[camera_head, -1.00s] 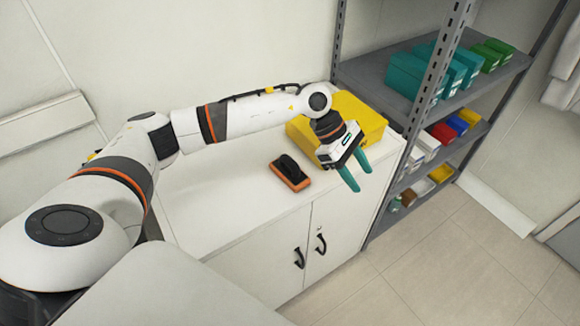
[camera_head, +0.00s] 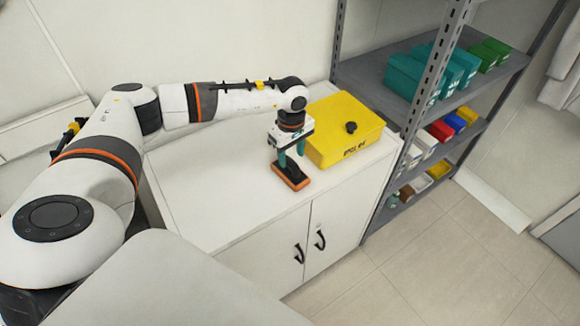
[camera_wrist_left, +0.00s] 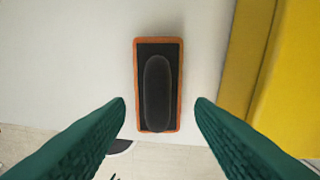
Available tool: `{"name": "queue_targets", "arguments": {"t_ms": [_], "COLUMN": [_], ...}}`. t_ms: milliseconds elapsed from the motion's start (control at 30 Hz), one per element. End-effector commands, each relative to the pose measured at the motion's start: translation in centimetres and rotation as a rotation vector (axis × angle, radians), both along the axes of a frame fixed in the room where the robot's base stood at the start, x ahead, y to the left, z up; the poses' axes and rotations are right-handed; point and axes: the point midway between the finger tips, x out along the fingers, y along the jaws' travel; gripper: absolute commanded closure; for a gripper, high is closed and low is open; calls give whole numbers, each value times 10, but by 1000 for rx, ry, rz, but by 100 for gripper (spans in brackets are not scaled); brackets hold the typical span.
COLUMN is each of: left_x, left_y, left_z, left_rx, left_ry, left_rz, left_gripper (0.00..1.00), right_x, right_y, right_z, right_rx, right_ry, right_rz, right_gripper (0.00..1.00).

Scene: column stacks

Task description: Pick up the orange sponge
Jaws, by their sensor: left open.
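The orange sponge (camera_head: 291,179) has an orange base and a black top with a raised black handle. It lies on the white cabinet top near its front edge. In the left wrist view the sponge (camera_wrist_left: 158,85) is centred, its long side running up the picture. My left gripper (camera_head: 291,152) points down just above the sponge, with its green fingers apart. In the left wrist view the open gripper (camera_wrist_left: 160,104) has one finger on each side of the sponge, with gaps between. My right gripper is not in view.
A yellow box (camera_head: 345,128) with a black knob stands on the cabinet top (camera_head: 215,195), close right of the gripper. A grey shelf rack (camera_head: 380,80) with coloured bins stands further right. The cabinet top left of the sponge is clear.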

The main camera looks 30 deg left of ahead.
Motion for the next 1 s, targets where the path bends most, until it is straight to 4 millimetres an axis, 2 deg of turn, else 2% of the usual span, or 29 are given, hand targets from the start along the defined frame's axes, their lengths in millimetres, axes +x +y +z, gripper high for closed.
{"name": "queue_targets", "arguments": {"t_ms": [67, 233, 500, 567, 800, 1000], "left_x": [-2, -2, -1, -1, -1, -1], "left_y": [3, 3, 3, 3, 3, 3], "left_z": [-9, -32, -37, -36, -36, -36], "left_rx": [1, 0, 0, 0, 0, 0], "left_ry": [5, 2, 1, 1, 0, -1], "left_rz": [1, 0, 1, 1, 1, 1], "left_gripper": [51, 51, 51, 59, 98, 100], "right_x": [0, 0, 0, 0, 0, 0], "right_y": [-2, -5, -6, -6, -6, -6], "right_z": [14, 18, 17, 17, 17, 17], "right_rx": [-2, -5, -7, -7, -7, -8], "right_ry": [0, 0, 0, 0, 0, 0], "right_rz": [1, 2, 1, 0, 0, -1], "right_gripper": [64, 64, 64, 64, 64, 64]}}
